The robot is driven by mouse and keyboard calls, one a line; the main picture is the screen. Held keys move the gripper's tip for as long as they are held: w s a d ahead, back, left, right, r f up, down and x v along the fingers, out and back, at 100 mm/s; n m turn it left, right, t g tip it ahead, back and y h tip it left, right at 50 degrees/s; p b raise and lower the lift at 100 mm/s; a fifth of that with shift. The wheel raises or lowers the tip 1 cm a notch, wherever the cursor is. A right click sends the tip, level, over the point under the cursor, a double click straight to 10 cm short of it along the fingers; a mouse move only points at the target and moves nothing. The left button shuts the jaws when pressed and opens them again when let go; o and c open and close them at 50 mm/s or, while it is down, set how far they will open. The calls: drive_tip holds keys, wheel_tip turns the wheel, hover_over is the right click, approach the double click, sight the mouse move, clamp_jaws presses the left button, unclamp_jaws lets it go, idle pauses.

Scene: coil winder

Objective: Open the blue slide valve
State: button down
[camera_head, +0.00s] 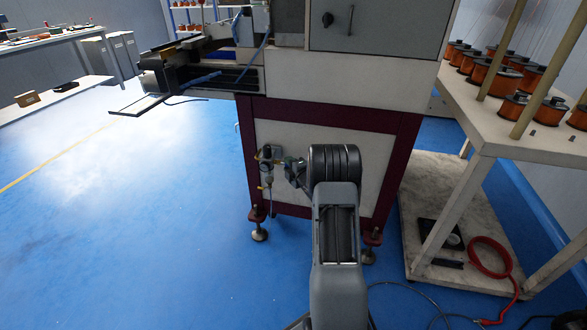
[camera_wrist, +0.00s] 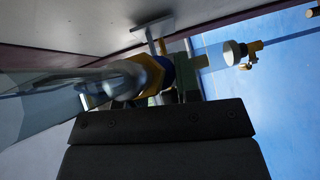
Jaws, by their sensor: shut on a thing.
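The blue slide valve (camera_wrist: 187,76) shows in the wrist view as a dark blue ring between a brass hex fitting (camera_wrist: 151,72) and a grey-green piece. It sits on the pipework at the machine's lower panel. My gripper (camera_wrist: 160,112) fills the lower part of the wrist view as a dark block, right against the valve. It is shut on the valve; its fingertips are mostly hidden. In the head view my gripper (camera_head: 297,172) reaches the valve group from the right, and the blue part is too small to make out there.
A regulator with brass fittings (camera_head: 267,165) is on the panel beside my gripper. The machine's maroon frame (camera_head: 252,185) surrounds the panel. At right stands a table (camera_head: 483,125) with copper coils, with a red hose (camera_head: 488,258) on its lower shelf. The blue floor at left is clear.

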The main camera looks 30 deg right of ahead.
drive_tip(key=c, duration=1)
unclamp_jaws()
drive_tip(key=shift+w+a, duration=0.15)
drive_tip(key=shift+a, duration=0.05)
drive_tip(key=shift+c, duration=0.2)
drive_tip(key=shift+o, duration=1.2)
drive_tip(key=shift+d, duration=0.1)
drive_tip(key=shift+s, duration=0.2)
drive_tip(key=s+r+p, duration=0.1)
drive_tip(key=s+p, duration=0.2)
drive_tip(key=s, duration=1)
drive_tip(key=shift+s+a+r, duration=0.2)
drive_tip(key=shift+a+r, duration=0.05)
drive_tip(key=shift+a, duration=0.05)
